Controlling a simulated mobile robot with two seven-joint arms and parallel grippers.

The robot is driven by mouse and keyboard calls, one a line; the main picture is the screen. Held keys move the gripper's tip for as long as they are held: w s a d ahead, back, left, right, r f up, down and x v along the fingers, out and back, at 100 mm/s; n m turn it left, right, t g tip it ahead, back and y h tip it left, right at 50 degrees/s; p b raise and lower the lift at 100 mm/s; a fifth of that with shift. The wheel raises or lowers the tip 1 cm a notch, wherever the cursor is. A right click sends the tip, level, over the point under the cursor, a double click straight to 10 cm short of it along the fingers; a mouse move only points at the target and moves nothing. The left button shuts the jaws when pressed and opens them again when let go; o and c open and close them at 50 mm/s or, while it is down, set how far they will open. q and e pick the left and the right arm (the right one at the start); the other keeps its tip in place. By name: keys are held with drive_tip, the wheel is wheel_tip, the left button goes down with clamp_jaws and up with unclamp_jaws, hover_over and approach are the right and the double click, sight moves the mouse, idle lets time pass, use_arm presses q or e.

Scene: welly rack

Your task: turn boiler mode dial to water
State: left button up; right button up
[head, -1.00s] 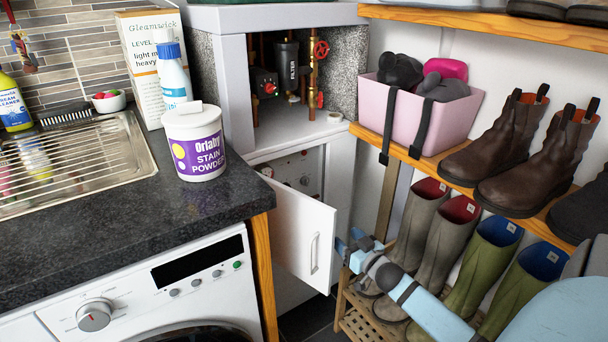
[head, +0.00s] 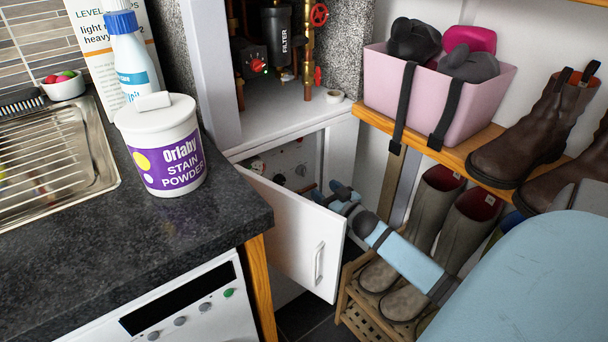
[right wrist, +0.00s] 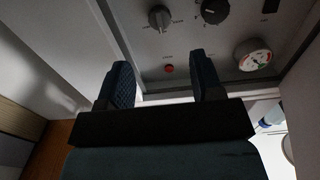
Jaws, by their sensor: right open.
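The boiler's control panel (head: 311,153) shows inside the low cupboard, behind its open white door (head: 290,240). My right gripper (head: 334,196) is at the cupboard opening, beside the door's free edge. In the wrist view its open, empty fingers (right wrist: 160,82) point toward the panel, apart from both knobs. My left gripper is not in view.
The door stands out left of my right arm, its handle (head: 318,262) facing out. The worktop with the stain powder tub (head: 162,148) is on the left. A shelf with a pink bin (head: 432,95) hangs to the right, above boots (head: 435,210) on a wooden rack (head: 365,310).

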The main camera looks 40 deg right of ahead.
sight(304, 174)
drive_tip(key=w+b, duration=0.1)
drive_tip(key=w, duration=0.2)
drive_tip(key=w+d, duration=0.1)
drive_tip(key=w, duration=0.3)
drive_tip(key=w+b, duration=0.1)
drive_tip(key=w, duration=0.2)
drive_tip(key=shift+w+d+b, duration=0.15)
drive_tip(key=shift+w+b, duration=0.05)
drive_tip(key=shift+b, duration=0.1)
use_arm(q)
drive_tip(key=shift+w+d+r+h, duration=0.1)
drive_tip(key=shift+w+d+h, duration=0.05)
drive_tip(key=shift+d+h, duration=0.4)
use_arm(e)
drive_tip(key=c, duration=0.9)
